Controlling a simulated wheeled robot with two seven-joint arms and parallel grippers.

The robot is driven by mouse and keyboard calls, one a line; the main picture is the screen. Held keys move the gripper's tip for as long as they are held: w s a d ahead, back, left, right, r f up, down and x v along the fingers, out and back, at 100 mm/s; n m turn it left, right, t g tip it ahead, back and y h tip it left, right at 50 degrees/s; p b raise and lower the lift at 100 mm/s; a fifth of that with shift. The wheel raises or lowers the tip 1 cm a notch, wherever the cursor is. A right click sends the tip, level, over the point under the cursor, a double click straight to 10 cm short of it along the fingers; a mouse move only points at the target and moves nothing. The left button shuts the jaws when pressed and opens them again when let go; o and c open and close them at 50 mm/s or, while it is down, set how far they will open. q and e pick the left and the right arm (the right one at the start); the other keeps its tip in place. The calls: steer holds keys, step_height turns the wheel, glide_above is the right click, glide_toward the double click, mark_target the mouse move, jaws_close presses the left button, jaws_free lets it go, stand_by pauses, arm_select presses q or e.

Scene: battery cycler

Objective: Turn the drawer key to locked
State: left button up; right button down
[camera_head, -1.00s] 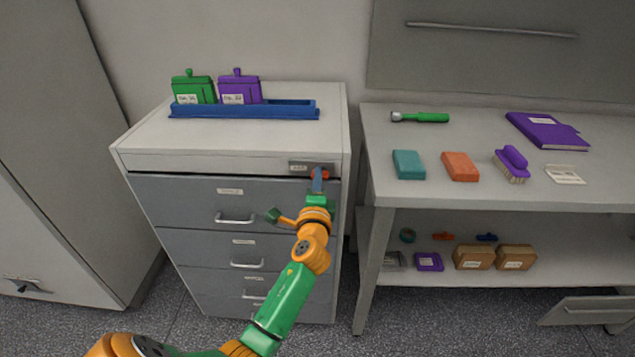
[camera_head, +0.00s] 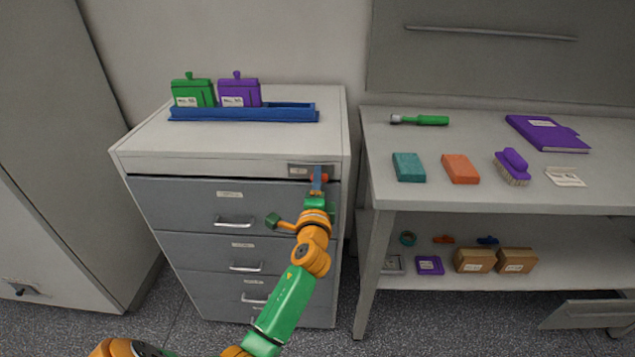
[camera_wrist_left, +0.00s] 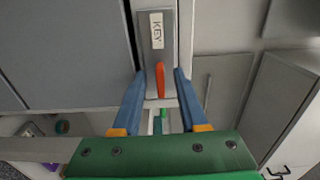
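The drawer key (camera_wrist_left: 160,80) is a small orange-red handle on a grey plate (camera_wrist_left: 157,50) labelled KEY. In the left wrist view its long side runs roughly along the plate. In the head view the plate (camera_head: 299,170) is at the top right of the grey drawer cabinet (camera_head: 175,190), and part of the key (camera_head: 324,178) shows beside my blue fingers. My left gripper (camera_head: 317,174) is at the key. In the left wrist view its two blue fingers (camera_wrist_left: 160,75) are open, one on each side of the key, with gaps visible. My right gripper is out of view.
A blue rack (camera_head: 243,114) with a green pack (camera_head: 194,93) and a purple pack (camera_head: 239,92) stands on the cabinet. A workbench (camera_head: 420,197) with several items stands to the right. A tall grey cabinet (camera_head: 60,150) stands at the left.

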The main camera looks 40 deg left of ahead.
arm_select(q)
steer(key=shift+s, duration=0.1)
steer(key=v, duration=0.7)
steer(key=shift+f, duration=0.15)
steer(key=s+d+f+n+g+h, duration=0.1)
steer(key=s+d+f+g+h, duration=0.15)
steer(key=f, duration=0.75)
steer(key=s+d+f+n+g+h+p, duration=0.1)
steer(key=s+d+f+g+h, duration=0.2)
steer(key=f, duration=0.8)
steer(key=s+d+f+g+h, duration=0.25)
steer(key=s+d+f, duration=0.2)
steer(key=f, duration=0.55)
steer(key=s+f+n+g, duration=0.3)
steer(key=s+f, duration=0.3)
steer(key=s, duration=0.8)
steer(key=s+f+n+g+h+p, duration=0.1)
steer(key=s+f+n+g, duration=0.2)
steer(key=s, duration=1.1)
step_height(320, 180, down, 4)
steer(key=shift+r+n+h, duration=0.2)
steer(key=shift+n+h, duration=0.1)
steer(key=shift+n, duration=0.3)
